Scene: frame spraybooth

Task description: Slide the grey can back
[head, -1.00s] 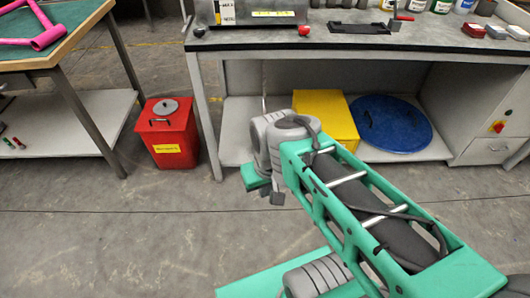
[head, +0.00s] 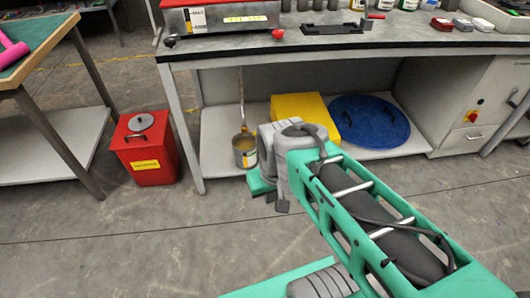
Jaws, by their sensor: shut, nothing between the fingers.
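Several grey cans (head: 302,4) stand in a row at the back of the workbench, cut off by the top edge of the head view. I cannot tell which one the task means. A part-seen metal can (head: 245,150) with a stick in it stands on the shelf below the bench. My gripper (head: 277,202) shows only in small part, low beside my wrist in front of the bench. It is shut and empty, well below the bench top and apart from the row of cans.
The workbench (head: 230,47) holds a red-lidded box (head: 220,17), a black tray (head: 333,28) and labelled bottles (head: 408,4). A yellow box (head: 298,104) and a blue lid (head: 370,122) lie below. A red bin (head: 145,150) stands left. The floor before the bench is clear.

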